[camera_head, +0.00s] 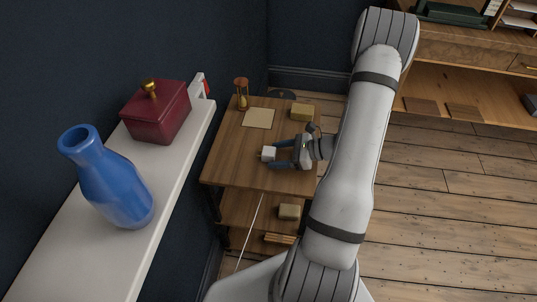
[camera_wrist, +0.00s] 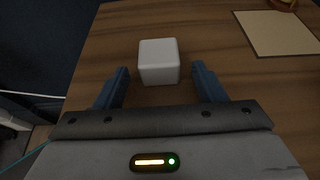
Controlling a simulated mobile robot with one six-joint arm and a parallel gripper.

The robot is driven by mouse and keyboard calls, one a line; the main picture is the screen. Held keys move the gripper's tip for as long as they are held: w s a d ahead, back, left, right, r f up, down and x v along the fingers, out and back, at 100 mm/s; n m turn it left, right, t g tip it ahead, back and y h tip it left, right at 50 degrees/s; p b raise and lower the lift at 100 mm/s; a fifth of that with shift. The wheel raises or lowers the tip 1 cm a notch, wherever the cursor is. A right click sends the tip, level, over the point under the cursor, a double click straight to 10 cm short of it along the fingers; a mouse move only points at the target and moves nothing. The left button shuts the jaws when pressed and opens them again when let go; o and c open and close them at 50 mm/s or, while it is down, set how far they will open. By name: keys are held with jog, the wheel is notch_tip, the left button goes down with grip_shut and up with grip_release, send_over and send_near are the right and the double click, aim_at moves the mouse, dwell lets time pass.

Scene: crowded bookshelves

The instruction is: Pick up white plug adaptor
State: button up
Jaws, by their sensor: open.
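The white plug adaptor (camera_head: 268,153) is a small white block with rounded edges on a small wooden table (camera_head: 228,167). In the wrist view the adaptor (camera_wrist: 159,62) sits upright on the wood, just ahead of my fingertips and roughly midway between them. My gripper (camera_head: 279,154) is low over the table, to the right of the adaptor in the head view. Its two blue fingers are apart with nothing held, as the wrist view also shows (camera_wrist: 160,72).
A white ledge at left holds a blue vase (camera_head: 107,180) and a red lidded box (camera_head: 157,112). Table wood around the adaptor is clear.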

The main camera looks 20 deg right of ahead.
jog(key=shift+a, duration=0.1)
jog(key=c, duration=1.1)
jog(key=shift+r, duration=0.1)
notch_tip(320, 180, up, 10)
jog(key=p, duration=0.1)
